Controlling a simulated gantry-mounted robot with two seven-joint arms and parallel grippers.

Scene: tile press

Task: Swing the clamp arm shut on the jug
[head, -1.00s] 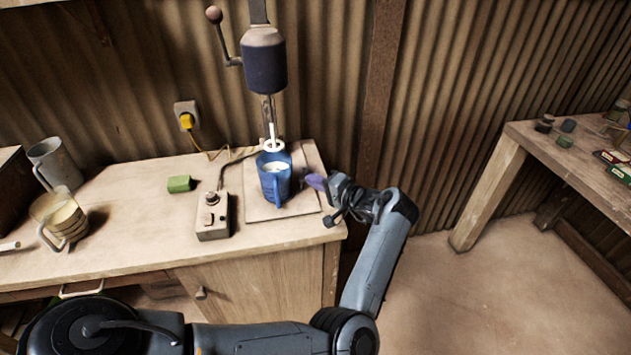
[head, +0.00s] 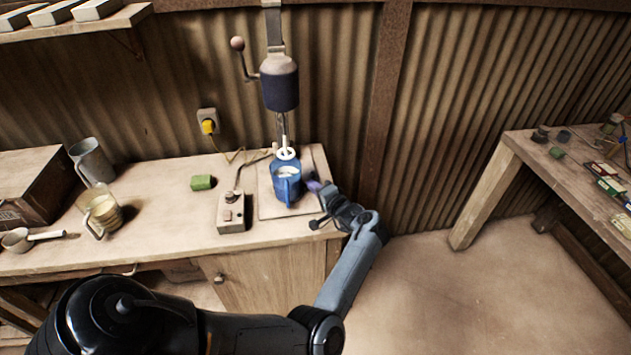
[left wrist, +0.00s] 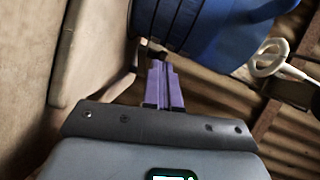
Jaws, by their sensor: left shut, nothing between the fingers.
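The blue jug (head: 287,186) stands upright on a pale base plate (head: 266,204) below a dark hanging press head (head: 279,85). A white ring on a rod (head: 286,153) hangs just above the jug's mouth. My left gripper (head: 314,186) has shut purple fingers and is empty, close to the right side of the jug. In the left wrist view, the fingers (left wrist: 160,68) point toward the jug (left wrist: 215,32), with a small dark part just beyond their tips. I cannot clearly tell the clamp arm apart. My right gripper is out of view.
A control box (head: 231,212) stands left of the plate, with a green block (head: 202,182) behind it. A glass mug (head: 101,213), a grey mug (head: 91,162) and a scoop (head: 20,239) are farther left. Another table (head: 500,185) stands at the right.

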